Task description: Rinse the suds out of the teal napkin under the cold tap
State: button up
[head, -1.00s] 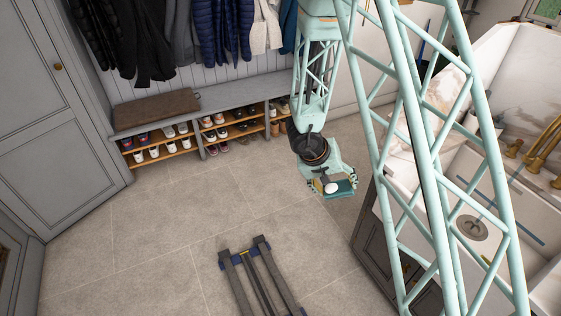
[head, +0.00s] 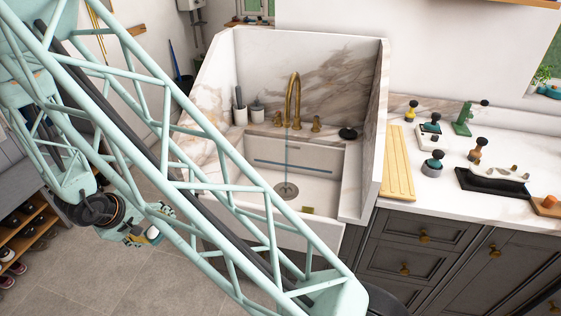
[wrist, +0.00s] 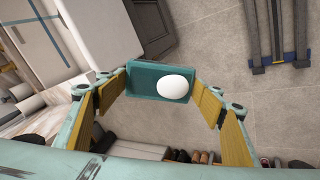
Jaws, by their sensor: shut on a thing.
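My gripper (head: 148,233) hangs low over the floor, left of the sink and outside it, partly hidden behind my own arm. In the wrist view my gripper (wrist: 160,82) is shut on the teal napkin (wrist: 142,78), a flat folded rectangle between its yellow-padded fingers. A round white blob of suds (wrist: 174,83) sits on the napkin. The brass tap (head: 294,92) stands at the back of the white sink (head: 322,160). Which tap handle is cold I cannot tell.
High marble splash walls (head: 334,70) flank the sink. A ribbed wooden board (head: 398,165) and several stamp-like tools lie on the right counter (head: 455,195). A shoe bench (head: 30,228) stands at the left. The floor (head: 130,285) below my gripper is clear.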

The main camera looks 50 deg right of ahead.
jog(key=shift+r+p, duration=2.8)
jog(key=shift+r, duration=0.4)
jog(key=shift+d, duration=0.15)
